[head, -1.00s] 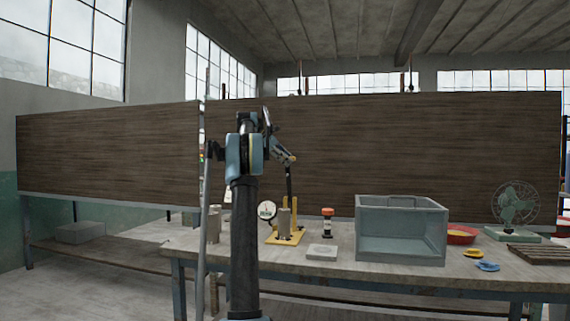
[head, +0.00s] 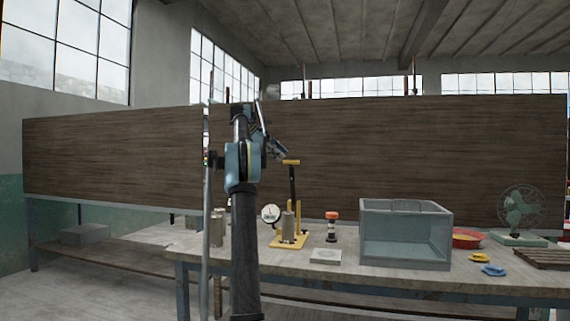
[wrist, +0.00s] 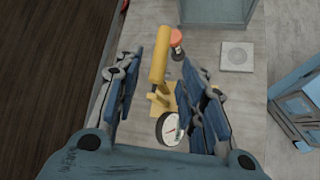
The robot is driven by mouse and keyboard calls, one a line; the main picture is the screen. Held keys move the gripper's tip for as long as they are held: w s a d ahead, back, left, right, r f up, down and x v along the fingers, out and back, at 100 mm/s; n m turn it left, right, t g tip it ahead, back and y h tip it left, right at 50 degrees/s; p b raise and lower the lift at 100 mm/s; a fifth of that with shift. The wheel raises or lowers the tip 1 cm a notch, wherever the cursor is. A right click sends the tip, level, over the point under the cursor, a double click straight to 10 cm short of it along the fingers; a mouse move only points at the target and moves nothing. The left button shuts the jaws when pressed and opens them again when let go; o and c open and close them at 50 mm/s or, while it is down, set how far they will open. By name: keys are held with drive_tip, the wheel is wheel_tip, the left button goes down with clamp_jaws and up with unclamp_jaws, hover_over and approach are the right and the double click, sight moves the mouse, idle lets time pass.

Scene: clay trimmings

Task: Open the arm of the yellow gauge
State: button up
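The yellow gauge (head: 289,243) stands on the table, with a yellow base, a round white dial (head: 270,213) and a grey cylinder (head: 289,228) on it. Its black arm (head: 293,187) stands nearly upright, topped by a yellow crossbar handle (head: 291,162). My gripper (head: 279,150) is up beside the handle, to its left in the head view. In the wrist view my gripper (wrist: 162,60) is open, its two fingers well apart. The yellow handle (wrist: 160,55) appears between them without visible contact, and the dial (wrist: 170,128) shows below.
An orange-capped jar (head: 332,227) and a grey square slab (head: 325,257) are right of the gauge. Grey cylinders (head: 217,228) stand left. A brown panel (head: 420,150) rises behind.

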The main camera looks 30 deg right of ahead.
drive_tip(key=shift+v, duration=2.5)
drive_tip(key=s+a+f+m+t+y, duration=0.2)
drive_tip(key=s+a+f, duration=0.75)
drive_tip(key=s, duration=0.25)
drive_tip(key=s+a+f+m+t+y, duration=0.2)
drive_tip(key=s+a+f+y, duration=0.1)
drive_tip(key=s+a+f, duration=0.7)
drive_tip(key=s+a+f+m+y, duration=0.1)
drive_tip(key=s+a+f, duration=0.4)
drive_tip(key=s+f, duration=0.4)
drive_tip(key=s+a+f+m+t+y, duration=0.1)
drive_tip(key=s+a+f, duration=0.3)
drive_tip(key=s+f, duration=0.6)
drive_tip(key=s+a+f+m+y, duration=0.1)
drive_tip(key=s+a+f, duration=0.4)
drive_tip(key=s+f, duration=0.5)
wheel_tip(320, 180, down, 6)
drive_tip(key=shift+a+r+m+y, duration=0.25)
drive_tip(key=shift+a+m+y, duration=0.1)
drive_tip(key=shift+y, duration=0.35)
